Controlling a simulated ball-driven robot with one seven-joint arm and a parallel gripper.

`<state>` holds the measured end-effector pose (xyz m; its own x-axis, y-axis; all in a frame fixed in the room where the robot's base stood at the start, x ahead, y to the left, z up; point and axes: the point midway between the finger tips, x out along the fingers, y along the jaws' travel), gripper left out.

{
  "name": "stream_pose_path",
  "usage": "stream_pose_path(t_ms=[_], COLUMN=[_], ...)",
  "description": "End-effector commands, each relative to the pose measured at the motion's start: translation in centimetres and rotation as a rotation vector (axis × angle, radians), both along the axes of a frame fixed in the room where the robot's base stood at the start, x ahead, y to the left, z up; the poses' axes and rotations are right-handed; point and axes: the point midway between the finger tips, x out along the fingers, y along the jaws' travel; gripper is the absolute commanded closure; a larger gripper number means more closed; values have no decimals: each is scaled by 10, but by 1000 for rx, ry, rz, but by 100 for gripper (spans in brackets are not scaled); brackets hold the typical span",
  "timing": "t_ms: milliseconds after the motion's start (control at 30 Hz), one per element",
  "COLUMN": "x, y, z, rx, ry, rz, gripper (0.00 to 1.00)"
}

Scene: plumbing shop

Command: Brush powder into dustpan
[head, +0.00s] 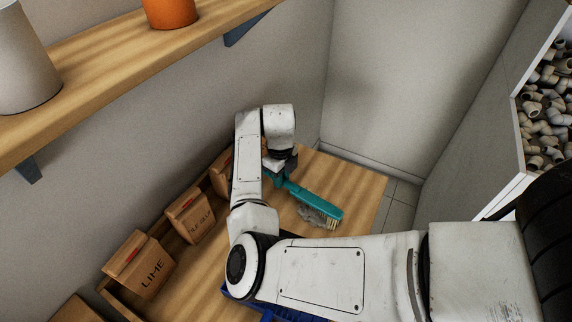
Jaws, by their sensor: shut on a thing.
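My gripper (274,170) is at the far part of the wooden table (350,182), partly hidden by my wrist. It is shut on the handle of a teal brush (314,198). The brush slants down to the right, and its pale bristles (318,219) face the table top. A patch of grey powder (309,213) lies at the bristles; I cannot tell whether they touch it. A blue thing, likely the dustpan (290,315), shows only in small parts behind and below my arm. Most of it is hidden.
Cardboard boxes, one marked LIME (140,267), line the table's left side along the wall. A wooden shelf (100,72) above holds an orange container (170,12) and a grey one (22,62). A bin of pipe fittings (546,112) stands right. The table's far right is clear.

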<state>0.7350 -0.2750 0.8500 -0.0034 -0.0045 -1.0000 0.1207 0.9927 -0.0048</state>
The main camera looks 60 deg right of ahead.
Motion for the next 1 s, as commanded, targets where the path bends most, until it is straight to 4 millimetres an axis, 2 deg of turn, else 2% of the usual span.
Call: stream_pose_path(t_ms=[1000], x=[-17], y=[129], z=[6], rx=[3], ry=[0], rz=[2], gripper=[100])
